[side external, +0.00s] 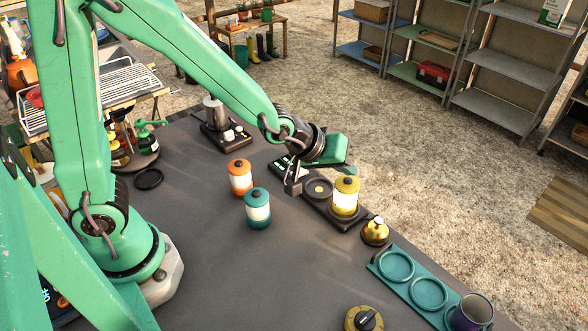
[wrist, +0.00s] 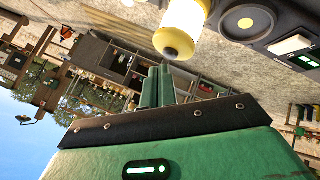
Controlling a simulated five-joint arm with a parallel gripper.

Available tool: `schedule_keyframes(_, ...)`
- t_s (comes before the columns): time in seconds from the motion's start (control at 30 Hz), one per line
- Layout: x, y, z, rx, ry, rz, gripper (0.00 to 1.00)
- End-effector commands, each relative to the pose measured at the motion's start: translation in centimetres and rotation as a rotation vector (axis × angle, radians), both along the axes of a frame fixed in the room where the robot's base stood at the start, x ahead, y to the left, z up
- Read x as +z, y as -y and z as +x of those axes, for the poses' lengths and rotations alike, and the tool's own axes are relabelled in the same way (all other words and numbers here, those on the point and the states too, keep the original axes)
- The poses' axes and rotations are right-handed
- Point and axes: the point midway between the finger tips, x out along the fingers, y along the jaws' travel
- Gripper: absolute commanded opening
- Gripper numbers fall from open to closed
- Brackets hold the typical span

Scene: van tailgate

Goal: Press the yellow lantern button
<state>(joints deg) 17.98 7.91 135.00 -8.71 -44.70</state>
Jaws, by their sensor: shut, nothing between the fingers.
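The yellow lantern (side external: 344,197) stands upright on a dark base to the right of the orange and teal lanterns. In the wrist view, which looks upside down, the yellow lantern (wrist: 187,22) shows its yellow cap and the dark round button (wrist: 170,53) on top. My gripper (side external: 350,168) is just above the lantern's top in the side view. In the wrist view my gripper's green fingers (wrist: 158,72) are together, empty, with their tips close to the button. I cannot tell whether they touch it.
An orange lantern (side external: 240,178) and a teal lantern (side external: 257,208) stand to the left. The dark base (side external: 318,189) has an empty round seat beside the yellow lantern. A brass bell (side external: 375,231) and a teal cup holder (side external: 400,287) stand to the right. The middle of the table is clear.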

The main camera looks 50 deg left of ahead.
Motion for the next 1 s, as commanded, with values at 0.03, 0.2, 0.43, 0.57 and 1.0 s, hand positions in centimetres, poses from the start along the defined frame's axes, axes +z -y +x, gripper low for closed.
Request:
schedule_keyframes(0.03,0.2,0.0,0.0,0.000,0.000,0.000,0.00)
schedule_keyframes(0.2,0.4,0.0,0.0,0.000,0.000,0.000,0.00)
schedule_keyframes(0.43,0.4,0.0,0.0,0.000,0.000,0.000,0.00)
schedule_keyframes(0.57,0.6,0.0,0.0,0.000,0.001,0.000,0.00)
schedule_keyframes(1.0,3.4,0.0,0.1,0.000,0.003,-0.001,0.00)
